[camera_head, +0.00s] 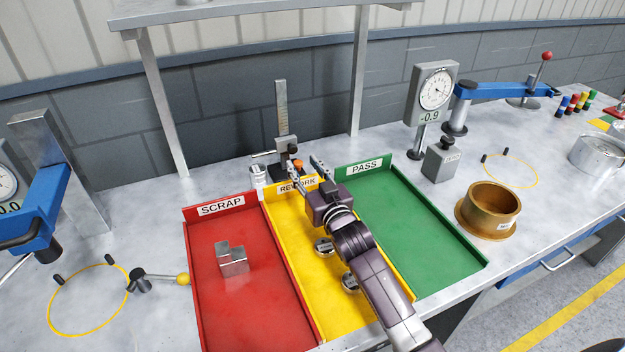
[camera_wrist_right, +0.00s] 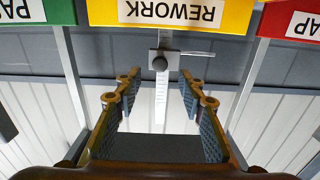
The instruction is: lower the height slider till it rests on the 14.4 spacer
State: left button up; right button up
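The height gauge (camera_head: 281,105) stands upright behind the yellow tray, with its slider (camera_head: 286,146) low on the scaled column. An orange spot shows beside the slider, close to my right gripper (camera_head: 304,164). That gripper is open, its two fingers spread and empty, in front of the gauge. My left gripper is out of view.
The red SCRAP tray (camera_head: 205,290) holds a metal block (camera_head: 232,259). The yellow REWORK tray (camera_head: 305,325) holds round parts under my right arm. The green PASS tray (camera_head: 420,230) is empty. A dial stand (camera_head: 432,95) and brass ring (camera_head: 490,208) stand right.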

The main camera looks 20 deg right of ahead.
jog(key=s, duration=0.5)
jog(key=shift+s+d, duration=0.1)
jog(key=shift+s, duration=0.3)
